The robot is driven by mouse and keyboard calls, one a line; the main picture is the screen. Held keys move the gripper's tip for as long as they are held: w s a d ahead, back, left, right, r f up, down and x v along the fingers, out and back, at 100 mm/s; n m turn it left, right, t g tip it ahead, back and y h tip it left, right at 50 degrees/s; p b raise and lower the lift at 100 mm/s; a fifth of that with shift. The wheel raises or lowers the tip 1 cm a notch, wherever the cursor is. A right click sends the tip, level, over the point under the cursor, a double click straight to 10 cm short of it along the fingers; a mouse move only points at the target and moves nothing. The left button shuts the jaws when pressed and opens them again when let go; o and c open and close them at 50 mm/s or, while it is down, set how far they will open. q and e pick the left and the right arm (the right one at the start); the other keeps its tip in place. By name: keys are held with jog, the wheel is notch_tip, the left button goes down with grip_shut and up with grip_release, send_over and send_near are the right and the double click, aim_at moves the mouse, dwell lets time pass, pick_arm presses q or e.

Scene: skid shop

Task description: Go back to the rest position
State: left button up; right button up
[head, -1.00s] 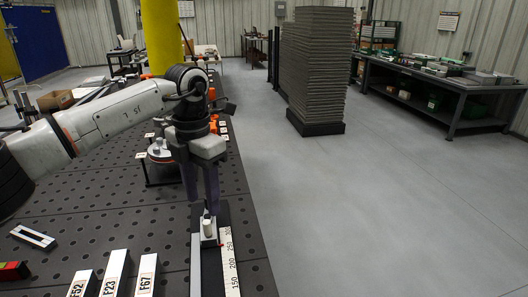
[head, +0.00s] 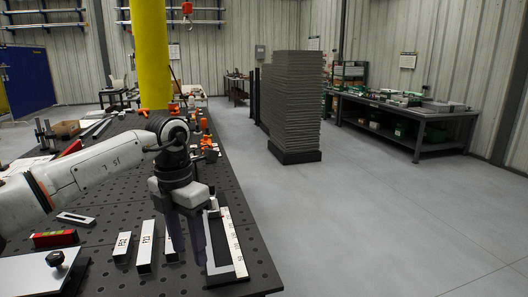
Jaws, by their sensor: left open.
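My left gripper (head: 187,236) is open, fingers pointing down, at the right edge of the dark perforated table (head: 110,192). Its arm comes in from the left. Nothing shows between its fingers. It hangs in front of the left side of a black fixture with a white ruler strip (head: 233,240); the fingers hide part of that fixture. Whether they touch anything I cannot tell. My right gripper is not in view.
Labelled white blocks (head: 146,243) stand left of the fingers. A red level (head: 55,238), a slotted plate (head: 76,219) and a knobbed white plate (head: 25,275) lie further left. A yellow column (head: 151,55) rises behind. The floor (head: 380,215) at right is clear.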

pick_arm(q)
jog(key=s+d+f+g+h, duration=0.2)
jog(key=s+d+f+h, duration=0.2)
jog(key=d, duration=0.6)
jog(key=s+d+f+g+h, duration=0.1)
jog(key=s+d+f+h, duration=0.35)
jog(key=d, duration=0.55)
jog(key=s+d+r+n+t+h, duration=0.3)
jog(key=d+r+n+h, duration=0.2)
jog(key=d+n+h, duration=0.4)
jog(key=w+a+f+n+t+y, duration=0.2)
jog(key=a+f+n+t+y, duration=0.2)
jog(key=a+f+n+t, duration=0.6)
jog(key=w+a+f+n+t+y, duration=0.1)
jog(key=a+f+n+t+y, duration=0.4)
jog(key=n, duration=0.8)
jog(key=s+a+f+n+g+y, duration=0.6)
jog(key=s+a+f+n, duration=0.3)
jog(key=s+a+f, duration=0.6)
jog(key=s+f, duration=0.3)
jog(key=s, duration=0.1)
jog(key=shift+a+f+g+y, duration=0.2)
jog(key=shift+f+g+y, duration=0.05)
jog(key=shift+g+y, duration=0.1)
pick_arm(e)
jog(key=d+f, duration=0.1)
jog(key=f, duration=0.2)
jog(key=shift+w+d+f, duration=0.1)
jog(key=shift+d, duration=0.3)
